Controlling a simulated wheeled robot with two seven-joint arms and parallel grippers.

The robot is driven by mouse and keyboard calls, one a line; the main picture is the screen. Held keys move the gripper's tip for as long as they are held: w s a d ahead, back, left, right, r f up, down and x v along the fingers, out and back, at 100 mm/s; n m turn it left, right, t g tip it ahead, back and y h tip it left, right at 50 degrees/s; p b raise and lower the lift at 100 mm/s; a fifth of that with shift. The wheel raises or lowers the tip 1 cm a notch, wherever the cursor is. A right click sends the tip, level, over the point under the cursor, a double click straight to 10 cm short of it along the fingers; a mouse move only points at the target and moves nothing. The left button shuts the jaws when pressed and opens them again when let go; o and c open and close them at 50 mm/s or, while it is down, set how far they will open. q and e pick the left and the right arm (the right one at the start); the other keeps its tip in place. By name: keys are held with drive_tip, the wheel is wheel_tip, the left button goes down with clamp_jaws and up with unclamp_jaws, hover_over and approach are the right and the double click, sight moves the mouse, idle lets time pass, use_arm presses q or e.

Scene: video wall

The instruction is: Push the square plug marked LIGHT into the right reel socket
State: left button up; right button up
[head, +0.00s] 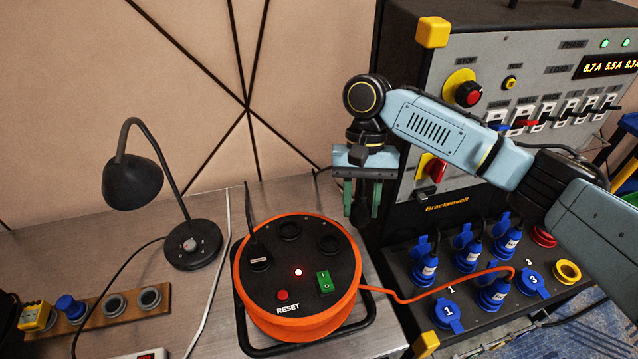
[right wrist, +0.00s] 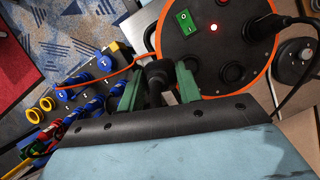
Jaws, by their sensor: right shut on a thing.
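My right gripper (head: 362,196) is shut on a dark plug (head: 360,212) and holds it in the air beside the right edge of the orange cable reel (head: 253,308). The plug also shows between the green fingers in the right wrist view (right wrist: 158,74). Its marking cannot be read. The reel's black top has a right socket (head: 329,243), uncovered and empty, and another empty socket (head: 288,229) at the back. A black plug (head: 259,258) sits in the left socket. The held plug is apart from the right socket. My left gripper is not in view.
A green switch (head: 325,281), a lit lamp and a red reset button are on the reel. A black desk lamp (head: 135,184) stands to the left. A power cabinet (head: 430,150) with blue connectors (head: 447,314) stands close on the right. An orange cable joins reel and connectors.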

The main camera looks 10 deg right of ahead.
drive_tip(key=a+f+m+t+y+p, duration=0.1)
drive_tip(key=f+m, duration=0.1)
drive_tip(key=m, duration=0.2)
drive_tip(key=w+a+f+m+t+y+p, duration=0.1)
drive_tip(key=f+m+t+p, duration=0.1)
drive_tip(key=m, duration=0.3)
drive_tip(key=w+a+f+m+t+y+p, duration=0.1)
drive_tip(key=a+f+m+p, duration=0.1)
drive_tip(key=m, duration=0.3)
drive_tip(key=shift+w+a, duration=0.1)
drive_tip(key=shift+f+p, duration=0.15)
drive_tip(key=shift+p, duration=0.3)
drive_tip(key=shift+f, duration=0.65)
drive_tip(key=shift+a+r+p, duration=0.1)
drive_tip(key=shift+p, duration=0.55)
drive_tip(key=shift+f+p, duration=0.2)
drive_tip(key=shift+p, duration=0.35)
idle(0.5)
drive_tip(key=shift+f+b, duration=0.4)
drive_tip(key=shift+f, duration=0.55)
idle(0.7)
